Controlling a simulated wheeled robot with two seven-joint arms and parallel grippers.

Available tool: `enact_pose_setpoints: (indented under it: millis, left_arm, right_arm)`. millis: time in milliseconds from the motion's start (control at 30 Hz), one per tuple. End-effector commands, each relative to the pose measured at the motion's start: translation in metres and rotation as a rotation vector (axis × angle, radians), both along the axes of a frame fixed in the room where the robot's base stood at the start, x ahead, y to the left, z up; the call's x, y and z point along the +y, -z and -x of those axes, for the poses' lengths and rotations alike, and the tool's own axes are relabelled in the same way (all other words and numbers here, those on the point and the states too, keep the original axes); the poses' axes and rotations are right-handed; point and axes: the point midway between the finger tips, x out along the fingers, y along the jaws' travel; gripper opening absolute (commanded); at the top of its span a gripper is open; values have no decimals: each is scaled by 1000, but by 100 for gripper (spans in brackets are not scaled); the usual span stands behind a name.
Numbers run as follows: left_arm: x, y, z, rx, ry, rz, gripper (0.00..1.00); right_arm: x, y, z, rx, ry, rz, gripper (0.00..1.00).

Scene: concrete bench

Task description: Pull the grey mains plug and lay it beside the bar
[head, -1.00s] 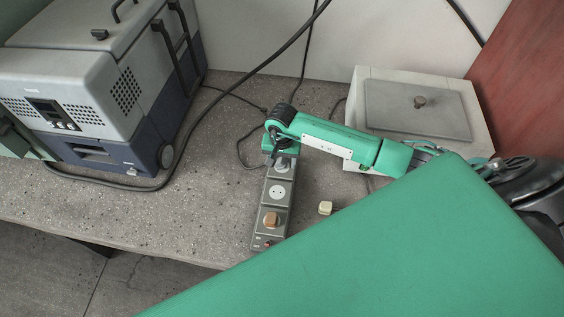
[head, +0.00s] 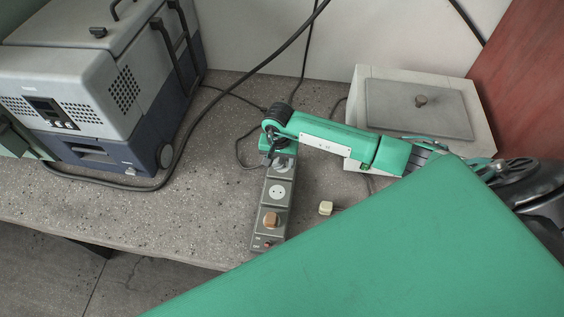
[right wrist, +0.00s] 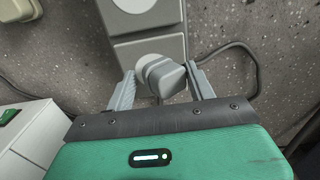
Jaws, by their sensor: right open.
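The grey mains plug (right wrist: 165,78) sits on the end socket of the grey socket bar (right wrist: 150,48) in the right wrist view. In the head view the plug (head: 283,164) shows partly under my right gripper at the far end of the bar (head: 259,229). My right gripper (right wrist: 162,88) is open, with one finger on either side of the plug. Small gaps seem to show between fingers and plug; contact is not clear. In the head view my right gripper (head: 279,153) is mostly hidden by its own wrist. My left gripper is not in view.
The bar also has an empty white socket (head: 277,192), a brown plug (head: 271,219) and a red switch (head: 267,244). A cream plug (head: 325,208) lies right of it. A cool box (head: 75,85) stands left, a lidded box (head: 418,108) behind right. Bench left of the bar is clear.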

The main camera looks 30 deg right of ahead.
Motion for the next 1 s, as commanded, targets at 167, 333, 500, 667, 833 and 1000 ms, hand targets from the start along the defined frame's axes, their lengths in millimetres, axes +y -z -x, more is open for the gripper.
enact_pose_setpoints:
  millis: [167,333,500,667,833,1000]
  left_arm:
    - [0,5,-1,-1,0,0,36]
    - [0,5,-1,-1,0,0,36]
    - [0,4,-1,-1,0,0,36]
    - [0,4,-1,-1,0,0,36]
    - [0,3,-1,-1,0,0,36]
    - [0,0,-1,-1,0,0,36]
  right_arm:
    - [1,3,0,3,0,2,57]
    - [1,2,-1,2,1,2,57]
    - [1,1,-1,1,1,3,32]
    - [0,1,-1,2,2,4,9]
    - [-1,-2,-1,1,2,5,9]
    - [-1,-9,-2,0,2,6,9]
